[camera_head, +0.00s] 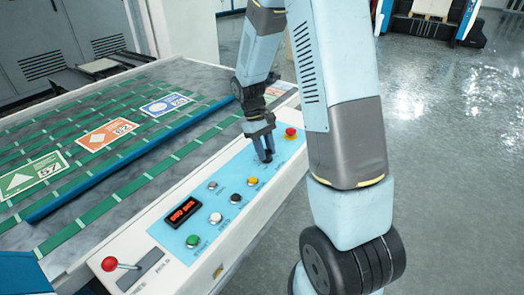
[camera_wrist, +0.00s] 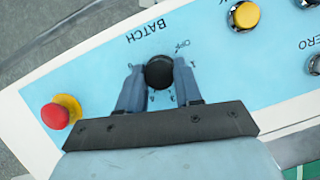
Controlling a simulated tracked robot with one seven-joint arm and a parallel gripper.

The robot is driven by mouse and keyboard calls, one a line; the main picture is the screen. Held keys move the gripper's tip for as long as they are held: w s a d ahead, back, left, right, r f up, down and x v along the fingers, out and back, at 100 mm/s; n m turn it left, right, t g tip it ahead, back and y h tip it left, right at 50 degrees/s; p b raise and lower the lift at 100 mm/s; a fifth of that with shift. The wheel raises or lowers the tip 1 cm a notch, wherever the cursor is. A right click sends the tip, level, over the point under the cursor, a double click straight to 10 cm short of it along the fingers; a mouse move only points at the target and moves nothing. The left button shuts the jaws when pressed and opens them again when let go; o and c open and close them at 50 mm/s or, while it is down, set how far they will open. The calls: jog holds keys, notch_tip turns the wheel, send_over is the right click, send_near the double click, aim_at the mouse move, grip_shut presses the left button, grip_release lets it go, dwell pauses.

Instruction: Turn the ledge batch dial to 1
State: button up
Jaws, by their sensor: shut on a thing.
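The batch dial (camera_wrist: 158,73) is a round black knob on the light blue panel, under the printed word BATCH in the wrist view. Small marks ring it, with OFF printed at its upper right in that view; the other marks are too small to read surely. My gripper (camera_wrist: 158,80) points down at the panel with one finger on each side of the knob, shut on it. In the head view my gripper (camera_head: 264,156) is at the right part of the panel and hides most of the dial. Which mark the dial points to cannot be told.
A red emergency button (camera_head: 291,132) on a yellow base sits close beside the dial. A yellow button (camera_head: 252,181), other buttons and a red-lit display (camera_head: 183,211) lie along the panel. A red-knobbed lever (camera_head: 109,263) is at the near end. Green belts (camera_head: 95,250) carry cards behind.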

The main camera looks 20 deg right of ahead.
jog(key=shift+s+m, duration=0.15)
jog(key=shift+m, duration=0.35)
jog(key=o, duration=1)
jog(key=v, duration=1.3)
jog(key=shift+w+d+r, duration=0.15)
jog(key=shift+w+r, duration=0.1)
jog(key=shift+w, duration=0.15)
jog(key=shift+r, duration=0.1)
